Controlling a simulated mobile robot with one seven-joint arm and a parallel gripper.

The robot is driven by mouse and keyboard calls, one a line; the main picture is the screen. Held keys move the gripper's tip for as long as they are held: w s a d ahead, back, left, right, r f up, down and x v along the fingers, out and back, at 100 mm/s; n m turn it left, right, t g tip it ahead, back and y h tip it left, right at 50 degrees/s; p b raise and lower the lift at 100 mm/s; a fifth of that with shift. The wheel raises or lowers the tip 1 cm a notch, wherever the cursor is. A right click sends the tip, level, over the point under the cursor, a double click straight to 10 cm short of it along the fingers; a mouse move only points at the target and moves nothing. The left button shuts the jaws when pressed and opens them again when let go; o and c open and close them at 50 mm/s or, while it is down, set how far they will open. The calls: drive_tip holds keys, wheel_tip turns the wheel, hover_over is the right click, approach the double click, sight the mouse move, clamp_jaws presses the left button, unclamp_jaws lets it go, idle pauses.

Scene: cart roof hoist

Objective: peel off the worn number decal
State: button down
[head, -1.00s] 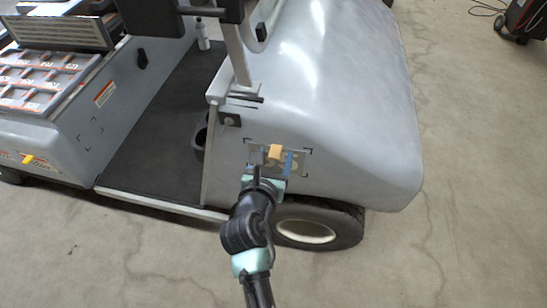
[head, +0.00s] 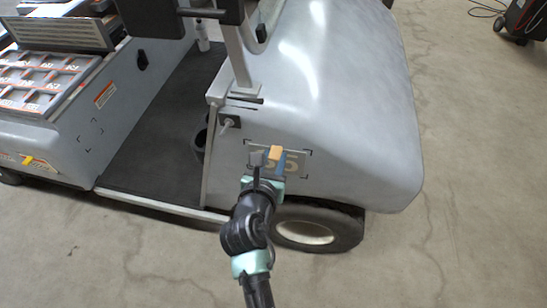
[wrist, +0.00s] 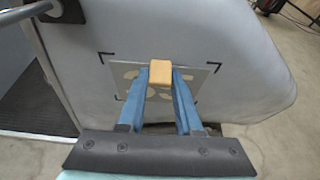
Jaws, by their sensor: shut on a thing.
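My gripper (head: 268,158) is in front of the decal. In the wrist view my gripper's blue fingers (wrist: 161,76) are shut on a small tan-orange block (wrist: 160,72). The block also shows in the head view (head: 275,153). I cannot tell whether it touches the decal.
The cart's silver body (head: 335,90) curves above and right of the decal. The front wheel (head: 305,232) is just below. A grey knob (head: 229,124) sticks out at the upper left of the decal.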

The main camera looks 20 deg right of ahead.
drive_tip(key=shift+s+a+p, duration=0.35)
drive_tip(key=shift+s+a, duration=0.1)
drive_tip(key=shift+s, duration=0.25)
drive_tip(key=shift+s+a+p, duration=0.3)
drive_tip(key=shift+s+a, duration=0.15)
drive_tip(key=shift+s, duration=0.2)
idle(1.2)
drive_tip(key=shift+s+a+p, duration=0.4)
drive_tip(key=shift+s+a, duration=0.15)
drive_tip(key=shift+s, duration=0.25)
drive_tip(key=shift+s+a+p, duration=0.4)
drive_tip(key=shift+s+a, duration=0.15)
drive_tip(key=shift+s, duration=0.25)
drive_tip(key=shift+s+a+p, duration=0.4)
drive_tip(key=shift+s+a, duration=0.15)
drive_tip(key=shift+s, duration=0.25)
